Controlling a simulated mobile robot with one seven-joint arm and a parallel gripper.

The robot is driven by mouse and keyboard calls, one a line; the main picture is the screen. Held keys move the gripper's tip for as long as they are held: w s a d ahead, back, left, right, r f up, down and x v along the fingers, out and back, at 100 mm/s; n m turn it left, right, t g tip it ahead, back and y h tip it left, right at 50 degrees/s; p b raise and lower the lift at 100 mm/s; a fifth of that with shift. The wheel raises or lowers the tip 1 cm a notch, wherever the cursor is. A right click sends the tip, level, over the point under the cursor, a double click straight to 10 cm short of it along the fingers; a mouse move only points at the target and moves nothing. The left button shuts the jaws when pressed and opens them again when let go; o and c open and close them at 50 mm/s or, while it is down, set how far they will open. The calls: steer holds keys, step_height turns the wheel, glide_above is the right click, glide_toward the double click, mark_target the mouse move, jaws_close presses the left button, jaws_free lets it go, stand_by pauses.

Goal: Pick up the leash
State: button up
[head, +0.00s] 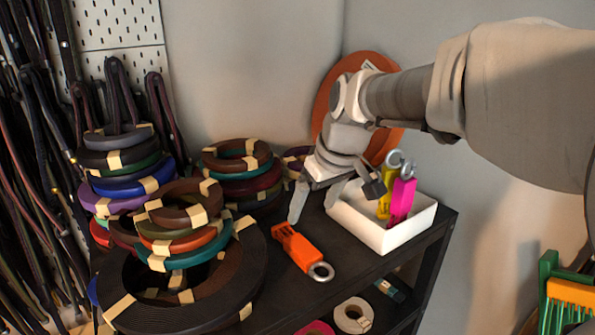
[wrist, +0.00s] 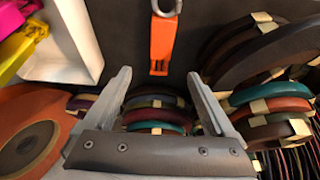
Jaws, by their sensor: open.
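A short orange strap with a metal ring (head: 298,248) lies flat on the dark shelf top, its ring toward the front edge; it is the likeliest leash. It also shows in the wrist view (wrist: 162,42), beyond the fingertips and roughly midway between them. My gripper (head: 335,195) hangs above the shelf, behind the orange strap and left of the white box. Its fingers are spread with nothing between them, as the wrist view shows too (wrist: 158,76). A gap remains between the fingers and the strap.
A white box (head: 385,238) holding a yellow and a pink ringed piece (head: 400,200) stands close right of the strap. Stacked strap coils (head: 180,240) crowd the left. An orange disc (head: 385,145) leans at the back wall. Dark straps (head: 30,150) hang at far left.

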glide_above(296, 240)
steer(key=s+d, duration=0.2)
step_height(296, 240, down, 7)
steer(key=shift+a+f, duration=0.1)
steer(key=shift+a, duration=0.05)
steer(key=x, duration=0.5)
steer(key=shift+a+p, duration=0.2)
steer(key=shift+p, duration=0.15)
jaws_close()
